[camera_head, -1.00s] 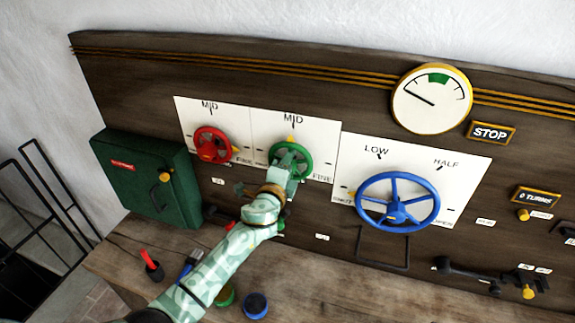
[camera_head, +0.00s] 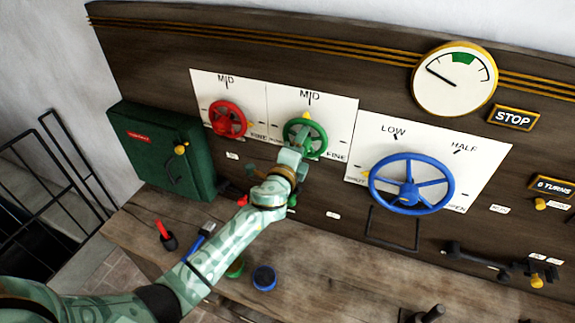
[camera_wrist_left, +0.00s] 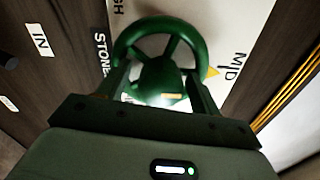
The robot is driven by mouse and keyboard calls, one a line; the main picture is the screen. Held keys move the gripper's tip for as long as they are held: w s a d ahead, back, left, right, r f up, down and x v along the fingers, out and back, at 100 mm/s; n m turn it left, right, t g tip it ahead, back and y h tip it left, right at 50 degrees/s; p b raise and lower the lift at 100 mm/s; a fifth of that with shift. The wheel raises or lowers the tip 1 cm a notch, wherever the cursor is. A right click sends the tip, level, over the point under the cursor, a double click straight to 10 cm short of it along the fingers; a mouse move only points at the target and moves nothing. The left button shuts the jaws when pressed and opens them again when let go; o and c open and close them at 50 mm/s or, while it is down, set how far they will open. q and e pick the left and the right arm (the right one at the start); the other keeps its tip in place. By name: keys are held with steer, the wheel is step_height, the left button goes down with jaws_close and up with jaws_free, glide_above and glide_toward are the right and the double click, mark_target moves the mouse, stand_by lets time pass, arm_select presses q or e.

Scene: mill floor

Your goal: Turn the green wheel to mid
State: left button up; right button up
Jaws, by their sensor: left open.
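The green wheel (camera_head: 318,138) is mounted on a white plate (camera_head: 343,115) with MID at the top and FINE at lower right. Its yellow pointer (camera_head: 307,115) stands just under the MID mark. In the left wrist view the green wheel (camera_wrist_left: 182,26) is large, and its yellow pointer (camera_wrist_left: 212,73) faces the MID lettering. My left gripper (camera_head: 294,151) is at the lower front of the wheel and hides part of it. In the wrist view the left gripper (camera_wrist_left: 160,82) is open, with its fingers apart on either side of the hub; contact cannot be told. My right gripper is not in view.
A red wheel (camera_head: 229,119) is left of the green one, a large blue wheel (camera_head: 411,158) right. A green box (camera_head: 150,165) is on the panel's left. The bench (camera_head: 330,268) holds a brush (camera_head: 206,231), a red-handled tool (camera_head: 163,230) and a blue-topped pot (camera_head: 264,278).

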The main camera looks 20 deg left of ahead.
arm_select(q)
steer(key=s+b, duration=0.1)
steer(key=s, duration=1.3)
steer(key=shift+s+a, duration=0.2)
steer(key=shift+a, duration=0.05)
steer(key=shift+f, duration=0.1)
